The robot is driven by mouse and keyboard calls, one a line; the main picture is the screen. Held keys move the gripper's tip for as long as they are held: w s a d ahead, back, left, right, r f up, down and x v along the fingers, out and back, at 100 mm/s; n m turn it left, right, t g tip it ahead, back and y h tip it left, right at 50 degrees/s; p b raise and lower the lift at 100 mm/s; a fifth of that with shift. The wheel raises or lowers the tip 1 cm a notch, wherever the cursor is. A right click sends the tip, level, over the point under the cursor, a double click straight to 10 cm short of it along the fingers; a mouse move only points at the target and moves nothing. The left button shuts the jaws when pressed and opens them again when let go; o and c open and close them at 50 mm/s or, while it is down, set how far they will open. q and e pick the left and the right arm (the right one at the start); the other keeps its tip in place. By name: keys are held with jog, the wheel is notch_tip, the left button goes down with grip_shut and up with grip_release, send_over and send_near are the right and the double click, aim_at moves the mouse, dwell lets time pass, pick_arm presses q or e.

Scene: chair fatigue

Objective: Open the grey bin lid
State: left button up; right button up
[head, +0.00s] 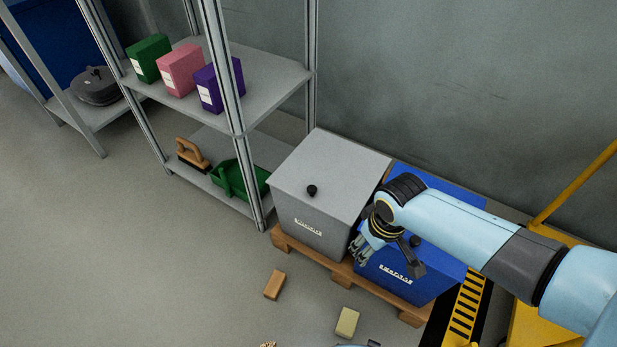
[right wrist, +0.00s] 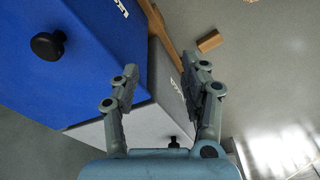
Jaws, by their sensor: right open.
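The grey bin (head: 324,210) stands on a wooden pallet. Its flat lid (head: 335,165) is down, with a black knob (head: 311,190) near the front edge. In the right wrist view the grey bin (right wrist: 173,75) shows between and behind the fingers, and its knob (right wrist: 173,141) shows low, near the gripper's base. My right gripper (head: 388,257) is open and empty. It is right of the grey bin's knob, over the front of the blue bin (head: 398,275) and near the gap between the bins. My left gripper is not in view.
The blue bin, also with a black knob (head: 415,241), stands right beside the grey one. A metal shelf (head: 270,75) with several boxes stands at left. A brown block (head: 274,284) and a yellowish block (head: 347,322) lie on the floor before the pallet (head: 341,271). Yellow equipment (head: 540,270) stands at right.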

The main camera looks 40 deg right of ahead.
jog(key=w+r+t+b, duration=0.2)
jog(key=w+r+b, duration=0.25)
jog(key=w, duration=0.65)
jog(key=t+b, duration=0.1)
jog(key=b, duration=0.1)
send_near(312, 188)
jog(key=f+b, duration=0.2)
jog(key=shift+w+d+f+n, duration=0.1)
jog(key=shift+w+f+n, duration=0.2)
jog(key=shift+f+n, duration=0.1)
jog(key=b+x, duration=0.3)
jog(key=x, duration=0.2)
jog(key=shift+w+f, duration=0.2)
jog(key=shift+f, duration=0.1)
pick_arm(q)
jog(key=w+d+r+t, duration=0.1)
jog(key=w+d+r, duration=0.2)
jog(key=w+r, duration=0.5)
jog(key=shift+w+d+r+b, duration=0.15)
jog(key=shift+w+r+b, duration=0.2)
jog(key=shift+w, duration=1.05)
pick_arm(e)
jog(key=shift+w+f, duration=0.25)
jog(key=shift+f, duration=0.05)
grip_shut()
